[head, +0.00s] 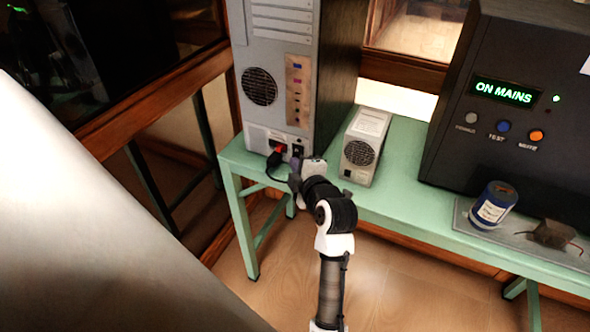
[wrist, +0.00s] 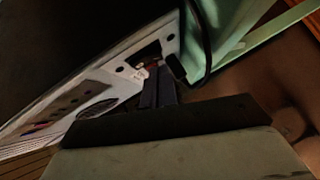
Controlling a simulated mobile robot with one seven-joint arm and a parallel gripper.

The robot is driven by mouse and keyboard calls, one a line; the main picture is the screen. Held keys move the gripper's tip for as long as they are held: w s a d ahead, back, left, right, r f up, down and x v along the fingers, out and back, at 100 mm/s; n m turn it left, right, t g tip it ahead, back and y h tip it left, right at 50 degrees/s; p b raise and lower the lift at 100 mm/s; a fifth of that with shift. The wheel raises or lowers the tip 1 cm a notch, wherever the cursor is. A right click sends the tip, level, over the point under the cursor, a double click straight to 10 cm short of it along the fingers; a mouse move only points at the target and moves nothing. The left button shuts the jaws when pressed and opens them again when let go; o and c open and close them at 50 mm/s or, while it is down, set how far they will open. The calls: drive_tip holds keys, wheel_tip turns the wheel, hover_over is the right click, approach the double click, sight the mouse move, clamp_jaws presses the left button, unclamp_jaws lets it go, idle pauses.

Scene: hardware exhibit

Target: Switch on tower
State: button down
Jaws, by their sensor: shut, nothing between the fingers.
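The grey tower (head: 262,118) stands on the green table with its rear panel facing me. Low on that panel is a black cable plug (head: 274,160) with a red part (head: 277,150) beside it. My gripper (head: 297,172) is shut and empty, its tips close to the panel's lower right. In the wrist view, the tower's panel (wrist: 125,72) appears tilted. The dark shut fingers (wrist: 156,84) point at a recess holding a small pale and reddish part (wrist: 143,72). I cannot tell whether they touch it. The switch's position is not readable.
A small grey fan unit (head: 366,145) stands right of the tower on the green table (head: 408,190). A black cabinet (head: 452,150) reads "ON MAINS". A blue can (head: 493,206) and a small brown object (head: 552,236) sit before it. A black cable (wrist: 207,45) loops close by my fingers.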

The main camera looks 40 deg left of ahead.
drive_tip(key=shift+w+a+f, duration=0.1)
drive_tip(key=shift+w+f, duration=0.05)
drive_tip(key=shift+w, duration=0.2)
drive_tip(key=shift+w+f+b, duration=0.15)
drive_tip(key=shift+f+b, duration=0.25)
drive_tip(key=shift+b, duration=0.6)
drive_tip(key=shift+r, duration=0.25)
